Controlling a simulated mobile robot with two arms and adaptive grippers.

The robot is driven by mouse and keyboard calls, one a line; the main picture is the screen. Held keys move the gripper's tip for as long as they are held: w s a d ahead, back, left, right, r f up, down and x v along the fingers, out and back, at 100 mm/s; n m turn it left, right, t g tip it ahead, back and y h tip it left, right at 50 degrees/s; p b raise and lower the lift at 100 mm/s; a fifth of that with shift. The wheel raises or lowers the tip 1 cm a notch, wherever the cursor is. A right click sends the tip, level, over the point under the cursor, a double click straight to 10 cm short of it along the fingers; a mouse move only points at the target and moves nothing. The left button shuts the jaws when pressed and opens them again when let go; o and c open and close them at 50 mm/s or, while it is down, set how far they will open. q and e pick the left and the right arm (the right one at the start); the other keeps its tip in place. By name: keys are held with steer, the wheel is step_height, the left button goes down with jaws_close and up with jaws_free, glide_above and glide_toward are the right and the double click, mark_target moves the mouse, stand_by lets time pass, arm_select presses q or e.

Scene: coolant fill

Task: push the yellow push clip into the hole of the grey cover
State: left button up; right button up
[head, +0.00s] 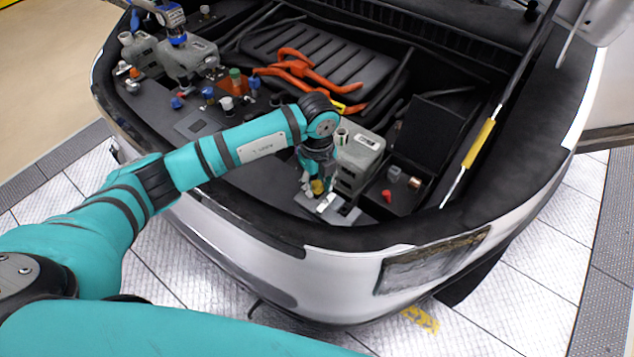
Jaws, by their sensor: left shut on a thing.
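The yellow push clip (317,187) shows as a small yellow spot at the tip of my left gripper (318,183). The left gripper is shut on it and points down over the front edge of the engine bay. The grey cover (348,214) is a small flat plate right below and beside the gripper. The gripper and clip hide part of the cover, and its hole cannot be made out. I cannot tell whether the clip touches the cover. My right gripper is not in view.
A grey tank (360,158) stands just right of the gripper. A red cap (387,196) lies farther right in a dark tray. Orange cables (300,72) lie behind the arm. A yellow-sleeved prop rod (479,144) rises at the right. Several small fittings sit at the left.

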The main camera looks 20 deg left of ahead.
mark_target(317, 183)
arm_select(q)
steer(key=shift+f+b, duration=0.5)
steer(key=shift+f, duration=0.2)
steer(key=o, duration=0.8)
steer(key=shift+c, duration=0.2)
step_height(317, 183, up, 12)
